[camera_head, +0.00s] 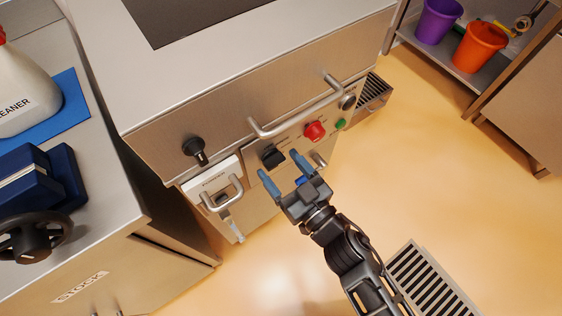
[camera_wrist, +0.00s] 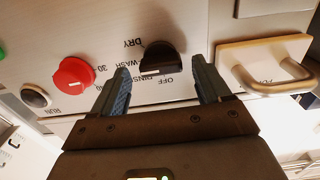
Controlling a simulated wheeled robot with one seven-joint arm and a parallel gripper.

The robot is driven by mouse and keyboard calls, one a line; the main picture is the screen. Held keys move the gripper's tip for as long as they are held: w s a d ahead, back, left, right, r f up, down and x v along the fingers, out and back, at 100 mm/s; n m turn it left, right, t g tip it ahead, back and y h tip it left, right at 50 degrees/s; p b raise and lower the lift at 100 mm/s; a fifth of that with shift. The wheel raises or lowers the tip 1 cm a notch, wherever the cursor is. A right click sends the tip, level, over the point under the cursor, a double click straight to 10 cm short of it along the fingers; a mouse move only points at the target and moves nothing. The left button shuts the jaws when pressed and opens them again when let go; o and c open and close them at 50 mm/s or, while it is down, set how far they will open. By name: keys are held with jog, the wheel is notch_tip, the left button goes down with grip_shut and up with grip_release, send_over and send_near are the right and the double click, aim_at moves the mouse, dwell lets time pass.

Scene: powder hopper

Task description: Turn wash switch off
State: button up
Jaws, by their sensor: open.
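The wash switch is a black rotary knob (camera_head: 273,157) on the steel front panel, and it also shows in the wrist view (camera_wrist: 161,58). Labels around it read DRY, WASH, RINSE and OFF, inverted in the wrist view. A pale line shows along the knob's lower edge there; I cannot tell for sure which label it marks. My gripper (camera_head: 279,164) is open, its two blue fingers pointing at the panel. In the wrist view its fingertips (camera_wrist: 159,66) lie on either side of the knob. I cannot tell whether they touch it.
A red knob (camera_head: 315,131) and a green button (camera_head: 340,124) sit right of the switch. A bar handle (camera_head: 297,112) juts out above it. A white drawer with a handle (camera_head: 221,193) is at left, also close by in the wrist view (camera_wrist: 267,67). Open floor lies right.

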jog(key=shift+w+a, duration=0.45)
jog(key=shift+w, duration=0.05)
jog(key=c, duration=1)
